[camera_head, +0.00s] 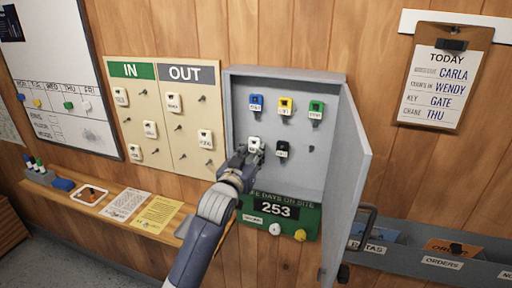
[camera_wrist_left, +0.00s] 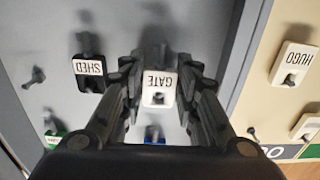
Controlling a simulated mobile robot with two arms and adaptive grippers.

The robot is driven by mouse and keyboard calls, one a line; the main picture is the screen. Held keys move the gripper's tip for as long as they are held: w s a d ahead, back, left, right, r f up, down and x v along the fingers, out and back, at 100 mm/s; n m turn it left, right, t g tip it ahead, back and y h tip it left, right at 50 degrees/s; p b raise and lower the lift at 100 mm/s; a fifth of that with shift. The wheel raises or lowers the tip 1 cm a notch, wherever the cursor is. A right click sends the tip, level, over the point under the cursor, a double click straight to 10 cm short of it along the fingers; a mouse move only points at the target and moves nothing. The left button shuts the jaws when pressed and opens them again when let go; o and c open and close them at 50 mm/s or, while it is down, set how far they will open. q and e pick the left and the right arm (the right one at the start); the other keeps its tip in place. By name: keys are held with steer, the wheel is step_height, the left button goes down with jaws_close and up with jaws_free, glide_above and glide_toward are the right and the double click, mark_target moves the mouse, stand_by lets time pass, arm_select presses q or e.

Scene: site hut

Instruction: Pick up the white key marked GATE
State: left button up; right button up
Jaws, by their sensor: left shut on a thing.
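The white key marked GATE (camera_wrist_left: 159,90) sits between the two fingers of my left gripper (camera_wrist_left: 158,75) in the left wrist view, its label upside down there. In the head view it shows in the lower left of the open grey key cabinet (camera_head: 232,105), its white top (camera_head: 254,143) just above my left gripper (camera_head: 246,158). The left gripper is shut on it. The cabinet back is close behind the key; I cannot tell whether the key still touches its hook. My right gripper is not in view.
A black key marked SHED (camera_wrist_left: 89,72) hangs close beside the gripper. Blue (camera_head: 256,103), yellow (camera_head: 285,106) and green (camera_head: 316,110) keys hang above. The cabinet door (camera_head: 346,170) stands open at right. The IN/OUT board (camera_head: 160,110) is at left.

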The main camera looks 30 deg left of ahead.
arm_select(q)
steer(key=shift+p+v, duration=0.9)
steer(key=shift+v, duration=2)
